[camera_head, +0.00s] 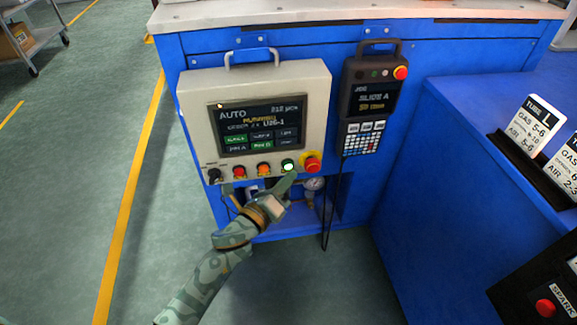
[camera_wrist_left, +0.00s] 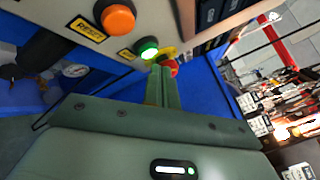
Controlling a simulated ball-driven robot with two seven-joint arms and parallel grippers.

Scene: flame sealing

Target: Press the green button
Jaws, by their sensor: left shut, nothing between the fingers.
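The green button (camera_head: 288,165) is lit and sits in the bottom row of the beige control panel (camera_head: 322,92), between an orange button and a red emergency stop. My left gripper (camera_head: 288,181) is shut and empty, its fingertips just below the green button. In the left wrist view the green button (camera_wrist_left: 149,50) glows at the tips of my shut fingers (camera_wrist_left: 160,75). I cannot tell whether they touch it. My right gripper is not in view.
An orange button (camera_head: 264,169), a red button (camera_head: 239,172) and a red emergency stop (camera_head: 312,163) flank the green one. A pendant (camera_head: 372,85) hangs to the right. A gauge (camera_head: 314,183) sits below the panel. Blue machine casing (camera_head: 440,130) stands at right.

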